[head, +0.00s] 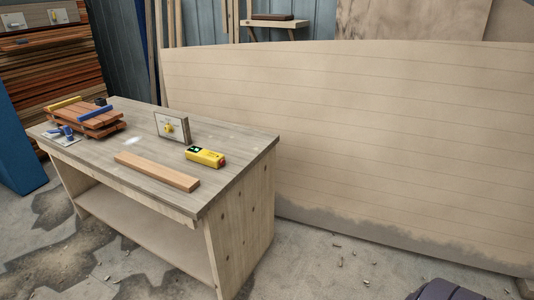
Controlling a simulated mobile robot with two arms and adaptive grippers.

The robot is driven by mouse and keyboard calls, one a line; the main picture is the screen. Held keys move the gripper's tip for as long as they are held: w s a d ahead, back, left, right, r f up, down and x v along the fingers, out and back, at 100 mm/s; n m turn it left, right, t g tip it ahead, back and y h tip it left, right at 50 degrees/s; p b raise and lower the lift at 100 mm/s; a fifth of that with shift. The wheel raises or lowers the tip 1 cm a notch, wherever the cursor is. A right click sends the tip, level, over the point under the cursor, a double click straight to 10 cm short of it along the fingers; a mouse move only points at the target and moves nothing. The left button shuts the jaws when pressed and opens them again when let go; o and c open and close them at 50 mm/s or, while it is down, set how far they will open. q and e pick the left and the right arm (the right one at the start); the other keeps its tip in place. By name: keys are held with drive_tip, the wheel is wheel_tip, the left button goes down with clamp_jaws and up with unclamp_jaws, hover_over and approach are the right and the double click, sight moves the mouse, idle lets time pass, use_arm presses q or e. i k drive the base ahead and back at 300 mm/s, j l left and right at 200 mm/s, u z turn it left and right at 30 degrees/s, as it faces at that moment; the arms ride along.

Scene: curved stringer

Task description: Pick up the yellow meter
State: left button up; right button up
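The yellow meter (206,157) lies on the right part of the wooden workbench (240,143). It is a small yellow box with a dark green and black face at its left end and a red part at its right end. Nothing touches it from above. Neither of my grippers is in the head view. A dark rounded shape shows at the bottom right edge, and I cannot tell what it is.
A wooden bar (157,171) lies in front of the meter, and a framed plate with a yellow knob (172,127) stands behind it. Stacked boards (85,120) with clamps sit at the left. A large curved panel (370,140) stands behind the bench. Floor at the front right is mostly clear.

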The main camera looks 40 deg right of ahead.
sight(210, 159)
drive_tip(key=z, duration=1.1)
drive_tip(key=i+j+z, duration=0.1)
drive_tip(key=z, duration=0.25)
drive_tip(key=i+j+z, duration=0.1)
drive_tip(key=j+z, duration=0.45)
drive_tip(key=z, duration=0.2)
drive_tip(key=i+j, duration=0.05)
